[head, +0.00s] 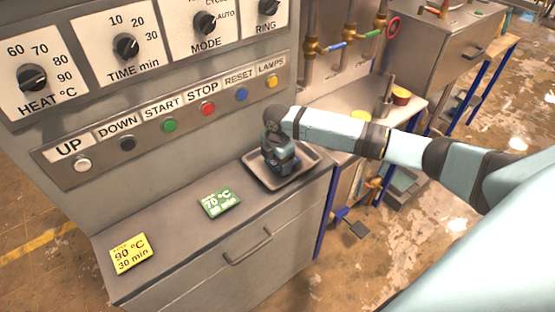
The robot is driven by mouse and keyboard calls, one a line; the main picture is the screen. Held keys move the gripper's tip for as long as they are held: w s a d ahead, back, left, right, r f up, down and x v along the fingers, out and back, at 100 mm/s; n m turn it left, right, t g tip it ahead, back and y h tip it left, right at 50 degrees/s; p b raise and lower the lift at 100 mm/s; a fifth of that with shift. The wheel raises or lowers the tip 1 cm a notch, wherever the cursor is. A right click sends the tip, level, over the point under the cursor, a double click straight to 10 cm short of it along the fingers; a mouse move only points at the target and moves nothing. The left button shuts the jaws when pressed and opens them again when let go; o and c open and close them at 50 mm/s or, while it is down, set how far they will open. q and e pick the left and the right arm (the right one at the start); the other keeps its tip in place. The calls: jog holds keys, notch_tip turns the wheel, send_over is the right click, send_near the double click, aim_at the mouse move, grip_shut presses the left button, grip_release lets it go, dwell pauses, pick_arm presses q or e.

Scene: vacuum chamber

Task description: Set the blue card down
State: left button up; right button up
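My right gripper (278,172) points down over a shallow grey metal tray (308,158) at the right end of the grey ledge. My wrist hides its fingertips from above, so I cannot tell whether it is open or holds anything. Dark blue shows at the gripper's lower end, but I cannot tell whether that is a card or the gripper itself. No blue card can be clearly made out. A green card (220,203) reading 70 °C and a yellow card (130,253) reading 90 °C, 30 min lie flat on the ledge. My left gripper is not in view.
A panel with HEAT, TIME and MODE knobs (126,47) and a row of coloured buttons (169,125) rises behind the ledge. A drawer handle (248,247) projects at the front. Pipes with valves (336,45) stand behind right. The ledge between the cards is clear.

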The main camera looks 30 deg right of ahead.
jog(key=o, duration=0.4)
jog(key=shift+o, duration=0.2)
jog(key=shift+r, duration=0.1)
notch_tip(320, 180, up, 12)
dwell(0.5)
